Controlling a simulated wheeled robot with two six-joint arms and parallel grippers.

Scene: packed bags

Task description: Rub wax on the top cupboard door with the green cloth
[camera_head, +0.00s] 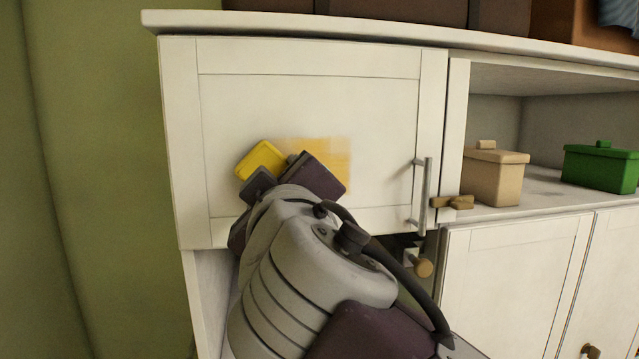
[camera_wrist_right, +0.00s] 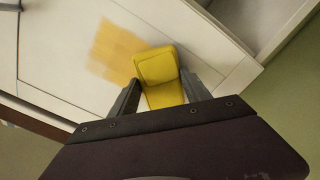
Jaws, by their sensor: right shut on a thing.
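The white top cupboard door (camera_head: 300,95) is shut, with a metal bar handle (camera_head: 425,195) at its right side. A yellowish smear (camera_head: 332,152) is on its panel; it also shows in the right wrist view (camera_wrist_right: 112,48). My right gripper (camera_head: 268,172) is shut on a yellow pad-like thing (camera_head: 260,160), seen between both fingers in the right wrist view (camera_wrist_right: 156,68). The yellow thing is at the door panel, left of the smear; I cannot tell whether it touches. No green cloth shows. My left gripper is not in view.
Right of the door is an open shelf (camera_head: 545,190) with a beige lidded box (camera_head: 495,175) and a green lidded box (camera_head: 602,168). Brown cases (camera_head: 400,12) stand on the cabinet top. Lower doors (camera_head: 515,275) are below; a green wall (camera_head: 90,180) is at left.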

